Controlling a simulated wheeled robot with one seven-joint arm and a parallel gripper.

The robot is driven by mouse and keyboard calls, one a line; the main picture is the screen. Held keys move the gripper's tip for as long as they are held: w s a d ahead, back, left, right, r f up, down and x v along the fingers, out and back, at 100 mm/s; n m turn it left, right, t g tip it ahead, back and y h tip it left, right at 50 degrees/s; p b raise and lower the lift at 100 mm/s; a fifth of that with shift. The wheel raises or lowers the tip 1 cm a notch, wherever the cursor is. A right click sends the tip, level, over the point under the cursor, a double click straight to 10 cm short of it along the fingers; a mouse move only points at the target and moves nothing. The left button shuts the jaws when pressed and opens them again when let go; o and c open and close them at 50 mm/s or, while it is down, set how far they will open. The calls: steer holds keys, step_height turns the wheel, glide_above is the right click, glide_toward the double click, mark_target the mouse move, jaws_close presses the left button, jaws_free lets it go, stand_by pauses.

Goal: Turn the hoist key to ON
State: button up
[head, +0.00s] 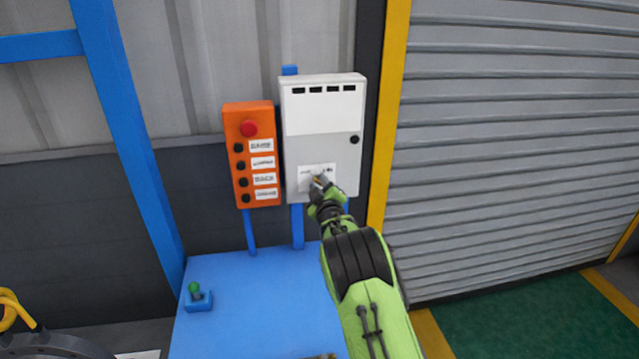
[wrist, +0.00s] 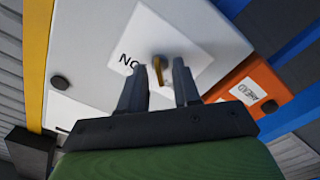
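The hoist key (wrist: 160,70) is a small brass-coloured key standing out from a white label (wrist: 190,45) on the grey control box. In the wrist view my gripper (wrist: 158,76) has its two dark fingers apart, one on each side of the key, with a gap on both sides. Letters on the label show left of the key, partly hidden by a finger. In the head view my gripper (head: 319,184) is at the lower part of the grey box (head: 322,115), in front of the label (head: 308,172), and hides most of the key.
An orange button box (head: 232,190) with a red knob hangs left of the grey box. A blue cabinet (head: 250,310) with a green-topped switch (head: 195,290) stands below. A yellow post (head: 390,110) and a roller shutter (head: 510,150) are to the right.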

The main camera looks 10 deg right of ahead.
steer(key=shift+w, duration=0.2)
steer(key=shift+c, duration=0.2)
jaws_close()
